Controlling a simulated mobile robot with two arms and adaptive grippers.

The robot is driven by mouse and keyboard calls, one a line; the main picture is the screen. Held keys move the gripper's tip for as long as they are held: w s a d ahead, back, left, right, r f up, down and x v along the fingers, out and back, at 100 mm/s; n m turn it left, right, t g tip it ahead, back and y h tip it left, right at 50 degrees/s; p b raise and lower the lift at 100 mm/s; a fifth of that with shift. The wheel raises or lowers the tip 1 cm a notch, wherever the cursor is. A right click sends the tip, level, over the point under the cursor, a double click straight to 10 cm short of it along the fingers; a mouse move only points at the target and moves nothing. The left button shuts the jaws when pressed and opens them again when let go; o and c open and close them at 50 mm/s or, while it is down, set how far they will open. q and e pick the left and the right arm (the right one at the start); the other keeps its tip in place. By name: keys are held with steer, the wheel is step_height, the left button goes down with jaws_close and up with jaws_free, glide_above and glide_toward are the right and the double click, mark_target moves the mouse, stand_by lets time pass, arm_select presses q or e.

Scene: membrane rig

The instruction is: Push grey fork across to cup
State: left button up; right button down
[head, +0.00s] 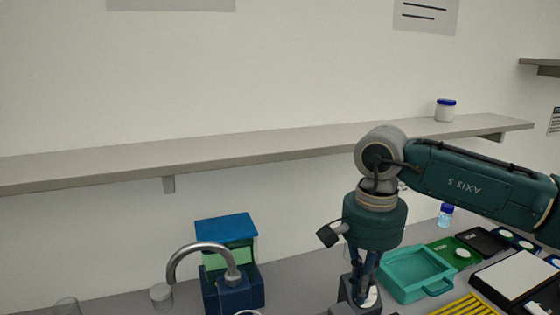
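I cannot make out a grey fork in the head view. My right gripper (358,294) points down over the bench at the bottom centre-right, left of a teal tray. Its fingers are partly hidden and run close to the bottom edge, so I cannot tell whether they are open or shut on something. My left gripper is not in view.
A curved metal tap (201,246) stands before a blue-and-green box (229,262). A small grey-lidded jar (161,295) is left of it. The teal tray (415,272), a yellow rack (466,306) and a white-topped device (515,276) crowd the right. A shelf (250,144) runs above.

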steer(key=shift+f, duration=0.1)
steer(key=shift+f+b, duration=1.45)
steer(key=shift+f, duration=0.3)
